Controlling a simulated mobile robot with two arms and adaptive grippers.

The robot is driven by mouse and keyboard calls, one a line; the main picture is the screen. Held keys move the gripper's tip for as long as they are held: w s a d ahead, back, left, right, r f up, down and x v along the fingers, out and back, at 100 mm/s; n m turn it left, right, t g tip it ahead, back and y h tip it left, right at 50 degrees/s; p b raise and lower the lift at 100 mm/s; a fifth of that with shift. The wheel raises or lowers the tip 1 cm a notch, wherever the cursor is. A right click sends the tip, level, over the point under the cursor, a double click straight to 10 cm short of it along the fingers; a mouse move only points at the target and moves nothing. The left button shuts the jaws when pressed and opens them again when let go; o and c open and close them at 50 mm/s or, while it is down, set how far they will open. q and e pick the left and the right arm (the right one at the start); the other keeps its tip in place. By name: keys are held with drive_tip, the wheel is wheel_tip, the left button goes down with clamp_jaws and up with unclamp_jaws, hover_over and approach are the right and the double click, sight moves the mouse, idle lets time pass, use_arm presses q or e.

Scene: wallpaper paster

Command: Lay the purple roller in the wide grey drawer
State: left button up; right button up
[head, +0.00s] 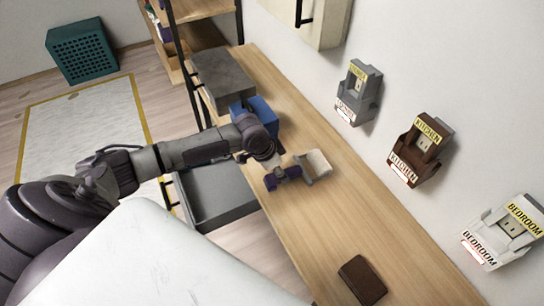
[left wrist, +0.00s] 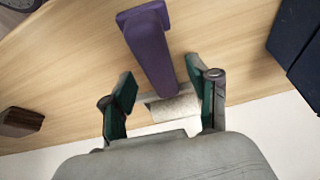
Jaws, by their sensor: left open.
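The purple roller (head: 291,172) lies on the wooden worktop, with its pale roll (head: 318,164) towards the wall. In the left wrist view, its purple handle (left wrist: 150,50) reaches in between my fingers, and the pale roll (left wrist: 175,108) shows behind them. My left gripper (head: 272,163) is above the handle; in the left wrist view it (left wrist: 160,83) is open, fingers on either side of the handle. I cannot tell whether they touch it. The wide grey drawer (head: 232,213) stands pulled out below the worktop, partly hidden by my arm. My right gripper is not in view.
A blue box (head: 262,112) and a grey box (head: 224,77) stand on the worktop beyond my gripper. A brown block (head: 362,280) lies at the near end. Labelled wall holders (head: 418,150) hang along the wall. The worktop between roller and brown block is clear.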

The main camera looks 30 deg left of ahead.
use_arm(q)
drive_tip(key=v, duration=1)
drive_tip(key=shift+w+d+r+b, duration=0.15)
drive_tip(key=shift+w+r+b, duration=0.15)
drive_tip(key=shift+r, duration=0.1)
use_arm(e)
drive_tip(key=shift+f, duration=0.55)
